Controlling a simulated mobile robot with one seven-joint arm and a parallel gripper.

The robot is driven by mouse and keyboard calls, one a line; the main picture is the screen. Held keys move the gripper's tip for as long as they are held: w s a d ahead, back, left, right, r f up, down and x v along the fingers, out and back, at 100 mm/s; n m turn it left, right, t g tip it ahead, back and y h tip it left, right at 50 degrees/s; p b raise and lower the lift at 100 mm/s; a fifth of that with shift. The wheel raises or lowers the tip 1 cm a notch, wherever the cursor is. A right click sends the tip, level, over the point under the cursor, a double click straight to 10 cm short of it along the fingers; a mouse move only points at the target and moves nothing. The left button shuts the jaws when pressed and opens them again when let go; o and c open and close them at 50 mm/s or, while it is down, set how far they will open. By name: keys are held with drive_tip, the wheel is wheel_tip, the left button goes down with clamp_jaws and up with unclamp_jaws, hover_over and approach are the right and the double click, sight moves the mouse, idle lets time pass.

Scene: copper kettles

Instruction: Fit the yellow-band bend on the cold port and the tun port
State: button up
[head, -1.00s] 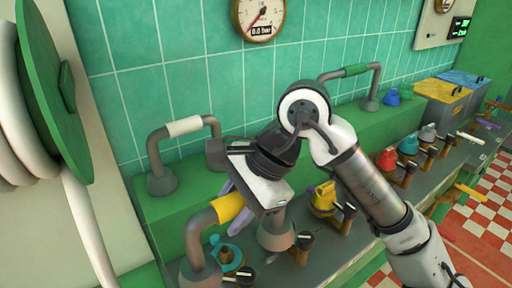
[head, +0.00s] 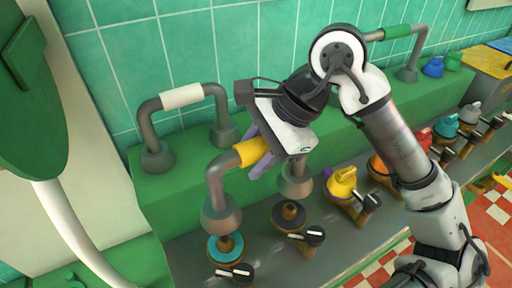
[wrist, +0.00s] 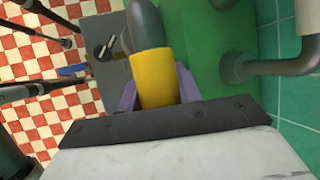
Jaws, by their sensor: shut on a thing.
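The yellow-band bend (head: 216,190) is a grey U-shaped pipe with flared ends, held with its legs down. My gripper (head: 262,153) is shut on its yellow band (head: 250,151), and its purple fingers flank the band in the wrist view (wrist: 152,78). The left flared end is just above a port with a teal ring (head: 225,250). The right flared end is above a dark port (head: 289,212). Both ends look apart from the ports, though the exact gap is unclear. No labels show which port is cold and which is tun. My gripper partly hides the bend's top.
A white-band bend (head: 182,97) and a green-band bend (head: 397,33) stand on the green ledge behind. Black-handled valves (head: 308,236) sit in front of the ports. A yellow fitting (head: 342,182) stands to the right, with several other coloured fittings beyond it.

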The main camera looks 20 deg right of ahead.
wheel_tip(320, 180, down, 10)
drive_tip(key=b, duration=0.6)
drive_tip(key=shift+s+f+b, duration=0.15)
drive_tip(key=shift+f+b, duration=0.1)
drive_tip(key=shift+b, duration=0.45)
idle(0.4)
drive_tip(key=shift+f+b, duration=0.45)
drive_tip(key=shift+b, duration=0.3)
drive_tip(key=o, duration=1.1)
drive_tip(key=b+v, duration=0.1)
drive_tip(key=v, duration=1.2)
drive_tip(key=shift+r, duration=0.45)
drive_tip(key=shift+s, duration=0.1)
